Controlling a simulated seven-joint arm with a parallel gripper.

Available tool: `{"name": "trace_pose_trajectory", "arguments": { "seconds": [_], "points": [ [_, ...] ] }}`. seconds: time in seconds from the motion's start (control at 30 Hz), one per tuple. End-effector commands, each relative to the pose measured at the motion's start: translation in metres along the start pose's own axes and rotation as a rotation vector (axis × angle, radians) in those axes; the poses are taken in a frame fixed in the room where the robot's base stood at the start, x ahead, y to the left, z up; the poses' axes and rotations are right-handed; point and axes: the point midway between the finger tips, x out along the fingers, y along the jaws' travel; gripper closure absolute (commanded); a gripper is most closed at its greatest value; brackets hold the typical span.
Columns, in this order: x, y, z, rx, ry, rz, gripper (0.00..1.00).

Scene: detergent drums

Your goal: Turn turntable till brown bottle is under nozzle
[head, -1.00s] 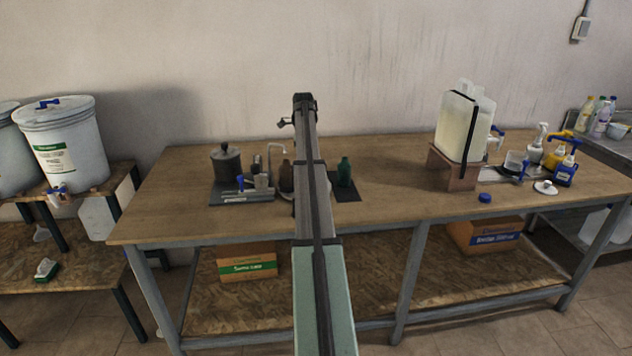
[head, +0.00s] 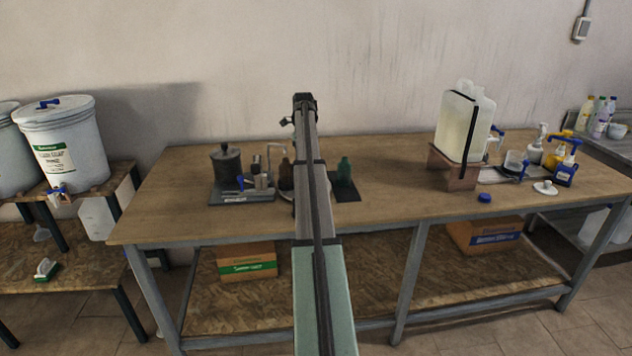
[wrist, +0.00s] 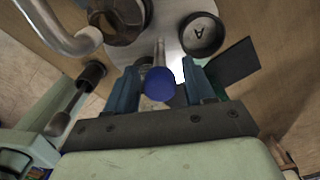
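The turntable is a pale disc (wrist: 172,12) at the top of the wrist view, mostly cut off. A rod with a blue round knob (wrist: 160,84) reaches from it towards me. My gripper (wrist: 162,78) is open, with one blue finger on each side of the knob; I cannot tell whether either touches it. The brown bottle (head: 286,176) stands just left of my arm in the head view; a brown round shape (wrist: 118,18) sits on the disc. The nozzle is a bent metal pipe (head: 277,149), also seen at the wrist view's upper left (wrist: 62,36).
A dark round piece marked A (wrist: 202,34) is on the disc's right. A large translucent container (head: 463,124) stands farther right. The table's front middle is clear.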

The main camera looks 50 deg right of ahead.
Motion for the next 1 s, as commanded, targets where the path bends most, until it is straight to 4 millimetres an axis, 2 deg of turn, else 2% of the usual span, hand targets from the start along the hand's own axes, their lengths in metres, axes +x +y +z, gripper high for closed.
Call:
{"name": "trace_pose_trajectory", "arguments": {
  "seconds": [0.37, 1.0],
  "points": [
    [-0.006, 0.0, 0.0, 0.0, 0.0, 0.0, 0.47],
    [-0.057, -0.001, 0.0, 0.0, 0.0, -0.001, 0.47]
  ]
}}
